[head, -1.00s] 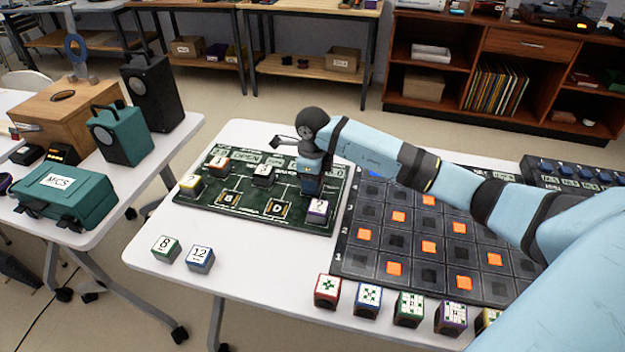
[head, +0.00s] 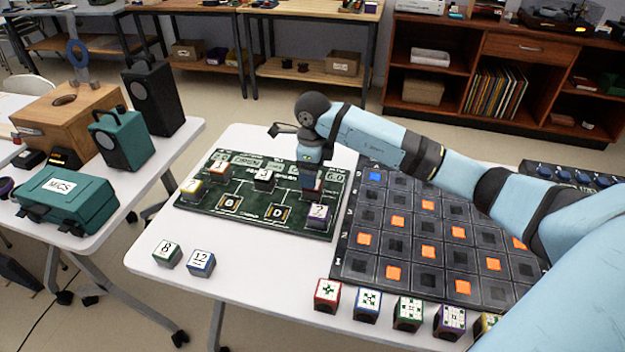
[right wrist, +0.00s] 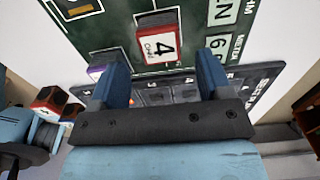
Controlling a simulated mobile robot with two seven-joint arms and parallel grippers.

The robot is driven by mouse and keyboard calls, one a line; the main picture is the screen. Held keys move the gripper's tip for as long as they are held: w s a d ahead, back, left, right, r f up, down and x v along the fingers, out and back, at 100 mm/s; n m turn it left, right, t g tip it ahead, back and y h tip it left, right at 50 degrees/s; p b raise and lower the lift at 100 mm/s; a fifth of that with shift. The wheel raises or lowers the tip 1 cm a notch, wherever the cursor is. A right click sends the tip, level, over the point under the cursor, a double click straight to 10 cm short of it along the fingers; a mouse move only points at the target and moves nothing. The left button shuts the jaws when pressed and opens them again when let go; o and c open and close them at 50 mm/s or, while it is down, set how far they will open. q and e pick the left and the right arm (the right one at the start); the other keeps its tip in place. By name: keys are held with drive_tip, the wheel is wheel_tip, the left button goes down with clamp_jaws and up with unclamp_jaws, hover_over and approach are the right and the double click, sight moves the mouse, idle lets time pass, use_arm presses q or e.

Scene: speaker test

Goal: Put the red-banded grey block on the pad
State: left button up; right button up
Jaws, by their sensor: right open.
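The red-banded grey block (right wrist: 160,45), its white label reading 4 OHM, rests on the dark green board (right wrist: 190,15). In the head view, only a sliver of its red (head: 319,184) shows beside my gripper. My right gripper (head: 311,178) is above the board's right part, pointing down. In the right wrist view, its two blue fingers (right wrist: 162,70) are apart, with the block just beyond the tips and between their lines. The fingers look clear of the block. I cannot make out the pad under or around the block. My left gripper is not in view.
Other blocks stand on the board, including a purple-banded one (head: 319,216) close in front of my gripper. Blocks 8 (head: 167,253) and 12 (head: 201,262) stand at the table's left. A dark grid panel (head: 400,262) lies right of the board, with several patterned cubes (head: 327,295) in front.

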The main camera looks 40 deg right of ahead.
wheel_tip(320, 180, up, 7)
drive_tip(key=shift+r+p, duration=0.2)
drive_tip(key=shift+p, duration=0.15)
idle(0.3)
